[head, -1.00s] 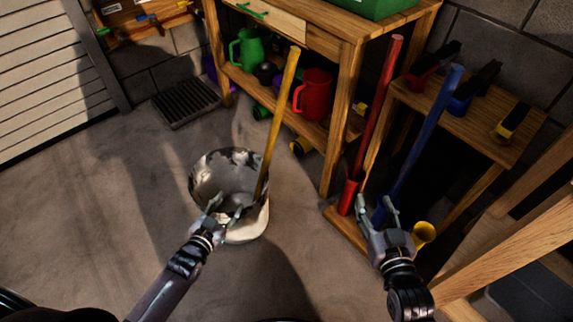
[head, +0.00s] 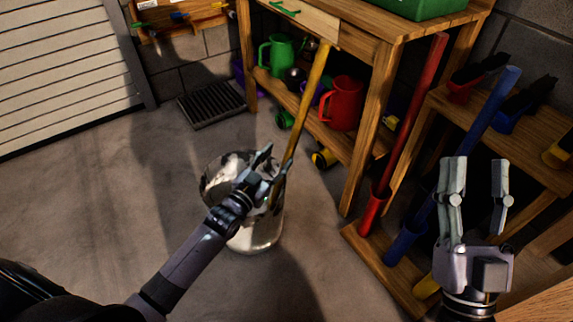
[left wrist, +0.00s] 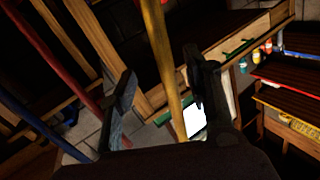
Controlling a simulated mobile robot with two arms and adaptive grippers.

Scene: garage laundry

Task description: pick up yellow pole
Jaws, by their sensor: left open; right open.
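The yellow pole (head: 308,96) leans in a shiny metal bucket (head: 262,232) on the floor, its top tilted to the right. My left gripper (head: 270,168) is open at the bucket's rim, close beside the pole's lower part. In the left wrist view the yellow pole (left wrist: 164,62) rises between the two open fingers of the left gripper (left wrist: 160,105), nearer the right finger. Whether a finger touches it I cannot tell. The pole's lower end is hidden by the bucket and gripper. My right gripper (head: 474,185) is open and empty at the right, in front of the rack.
A wooden workbench (head: 368,150) with a green jug (head: 277,54) and a red jug (head: 342,103) stands behind the bucket. A red pole (head: 412,110) and a blue pole (head: 480,118) stand in holders at the right. The floor left of the bucket is clear.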

